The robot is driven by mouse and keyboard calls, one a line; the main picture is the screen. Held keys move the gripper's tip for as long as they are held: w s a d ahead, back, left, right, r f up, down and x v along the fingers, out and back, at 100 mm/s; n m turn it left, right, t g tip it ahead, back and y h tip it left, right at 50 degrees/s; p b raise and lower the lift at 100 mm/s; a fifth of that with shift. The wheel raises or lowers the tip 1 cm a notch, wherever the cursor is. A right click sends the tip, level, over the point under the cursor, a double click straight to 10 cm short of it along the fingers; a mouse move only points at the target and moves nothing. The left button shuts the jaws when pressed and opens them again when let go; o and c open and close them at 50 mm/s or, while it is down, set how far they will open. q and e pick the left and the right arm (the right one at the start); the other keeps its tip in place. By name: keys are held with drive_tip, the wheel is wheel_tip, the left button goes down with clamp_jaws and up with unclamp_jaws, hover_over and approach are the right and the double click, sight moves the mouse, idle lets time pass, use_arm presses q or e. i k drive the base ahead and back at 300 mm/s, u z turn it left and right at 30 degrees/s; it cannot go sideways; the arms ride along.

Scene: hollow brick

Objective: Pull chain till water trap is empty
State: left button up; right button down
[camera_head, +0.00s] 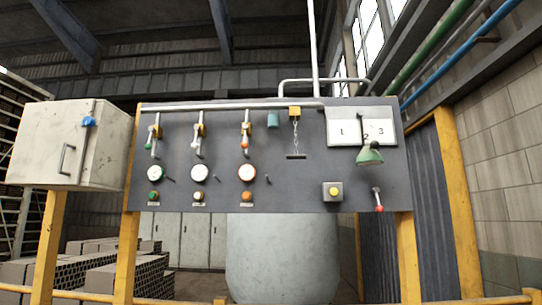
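A short chain (295,134) hangs from a small yellow block (295,112) near the top middle of the dark grey panel (310,185). A dark horizontal handle bar (296,156) hangs at the chain's lower end. A small teal cylinder (273,120) is mounted just left of the yellow block; whether it is the water trap I cannot tell, and no water level can be made out. Neither of my grippers shows in the head view.
Left of the chain are levers (246,134), round gauges (247,173) and small knobs. To its right are a white numbered board (362,130), a green lamp (369,156), a yellow button (333,191) and a red-tipped lever (378,200). A yellow rail (450,302) runs along the bottom.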

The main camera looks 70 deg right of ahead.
sight(294, 157)
drive_tip(key=z, duration=0.4)
drive_tip(key=i, duration=0.75)
drive_tip(key=z, duration=1)
drive_tip(key=i, duration=0.35)
drive_tip(key=z, duration=0.3)
